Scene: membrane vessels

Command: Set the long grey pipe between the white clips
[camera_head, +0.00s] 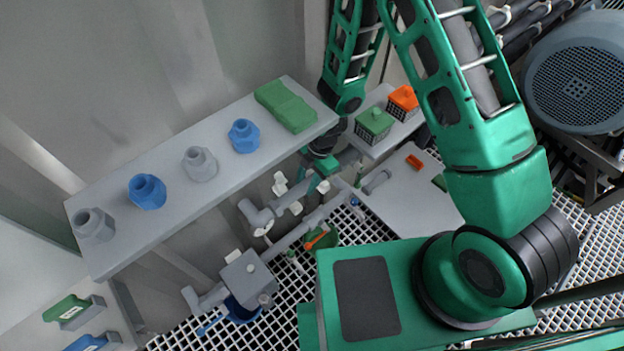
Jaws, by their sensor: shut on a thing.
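My gripper (318,172) is at the centre, beyond the right end of the grey shelf, partly hidden by my arm. It is shut on a grey pipe (347,158), whose right end shows beside the fingers. How far the pipe runs to the left is unclear. White clips (280,183) stand just left of my gripper, with another white clip (296,208) slightly lower. I cannot tell whether the held pipe touches them. A grey elbow fitting (257,213) lies left of the clips.
A grey shelf (115,245) with blue and grey fittings and a green block (286,105) overhangs on the left. Below are a grey valve box (248,279) and another pipe (300,230). A grey table (410,205) lies right, with orange and green baskets behind.

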